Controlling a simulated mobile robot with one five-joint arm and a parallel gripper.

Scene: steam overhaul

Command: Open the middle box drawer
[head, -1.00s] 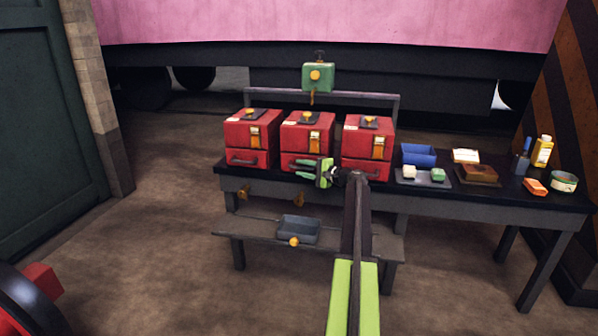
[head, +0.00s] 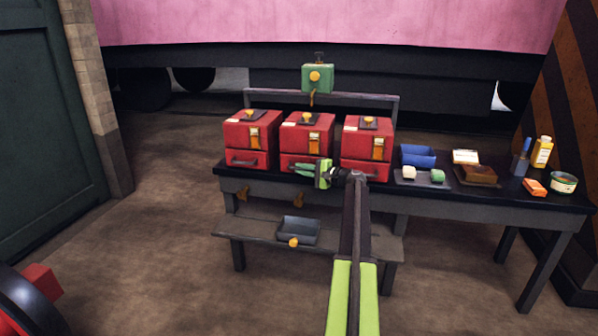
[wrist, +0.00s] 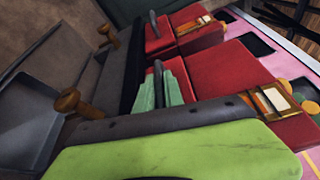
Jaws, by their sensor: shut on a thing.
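The middle red box (head: 306,137) stands on the bench between two similar red boxes. Its drawer (head: 288,161) is the lower red front and looks closed; my gripper hides part of it. My gripper (head: 300,168) is at that drawer front, reaching in from the right. In the wrist view its green fingers (wrist: 168,86) are shut on the dark drawer handle (wrist: 158,76), in front of the red drawer face. The grip on the handle's far side is hidden.
The left box (head: 250,135) and right box (head: 367,142) stand close on both sides. A blue bin (head: 418,155) and small bench items lie to the right. A lower shelf (head: 260,231) with a grey tray (head: 298,230) is below. Brown knobs (head: 299,199) stick out under the bench edge.

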